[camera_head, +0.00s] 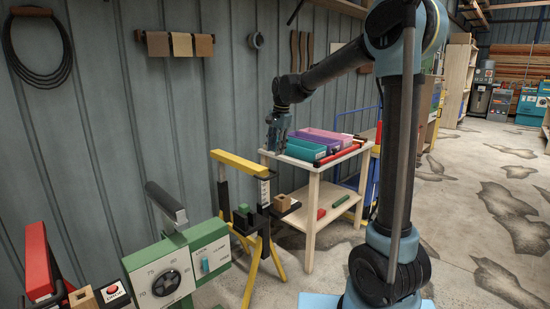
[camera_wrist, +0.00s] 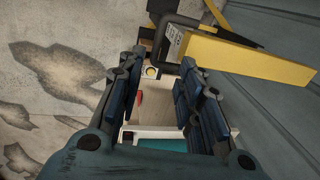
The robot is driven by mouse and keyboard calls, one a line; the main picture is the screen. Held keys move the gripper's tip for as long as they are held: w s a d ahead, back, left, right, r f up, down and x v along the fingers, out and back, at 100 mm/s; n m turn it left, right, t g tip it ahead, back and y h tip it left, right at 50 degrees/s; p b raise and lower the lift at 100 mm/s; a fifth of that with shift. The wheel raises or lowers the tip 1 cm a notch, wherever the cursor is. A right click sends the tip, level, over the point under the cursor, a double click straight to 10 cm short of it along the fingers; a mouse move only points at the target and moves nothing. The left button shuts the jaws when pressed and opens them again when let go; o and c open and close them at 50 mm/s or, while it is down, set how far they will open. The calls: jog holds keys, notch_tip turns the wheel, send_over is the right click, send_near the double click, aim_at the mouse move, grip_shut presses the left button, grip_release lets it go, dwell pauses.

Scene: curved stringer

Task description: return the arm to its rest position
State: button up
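My gripper (camera_head: 277,138) hangs at the end of my outstretched arm in the head view, pointing down at the left end of the wooden cart (camera_head: 312,190), next to the teal tray. In the wrist view my gripper (camera_wrist: 161,65) has its two dark blue fingers wide apart. Nothing is held between them. Through the gap I see the cart's lower shelf with a small red item (camera_wrist: 139,97), and an edge of the teal tray (camera_wrist: 163,144) at the bottom. I cannot tell how close the fingers are to the cart.
The cart top bears a teal tray (camera_head: 305,149) and a purple tray (camera_head: 318,138). A yellow-topped trestle (camera_head: 240,163) stands left of the cart, also close in the wrist view (camera_wrist: 245,60). A green machine (camera_head: 178,266) is in front. Open floor (camera_head: 480,195) lies right.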

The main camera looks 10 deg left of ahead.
jog(key=shift+r, duration=0.4)
jog(key=shift+s+d, duration=0.1)
jog(key=shift+d, duration=0.05)
jog(key=s+d+f+n, duration=0.1)
jog(key=s+d+n, duration=0.1)
jog(key=s+d, duration=0.7)
jog(key=s+d+f+n, duration=0.1)
jog(key=s+d, duration=0.6)
jog(key=d, duration=0.4)
jog(key=s+d+f+n, duration=0.2)
jog(key=s+d+f, duration=0.3)
jog(key=s+f, duration=0.2)
jog(key=s+d+f+n+t+h, duration=0.1)
jog(key=s+d+f, duration=0.5)
jog(key=s, duration=0.6)
notch_tip(320, 180, down, 2)
jog(key=shift+d+f+n+h, duration=0.1)
jog(key=shift+d+n+h, duration=0.15)
jog(key=shift+n, duration=0.55)
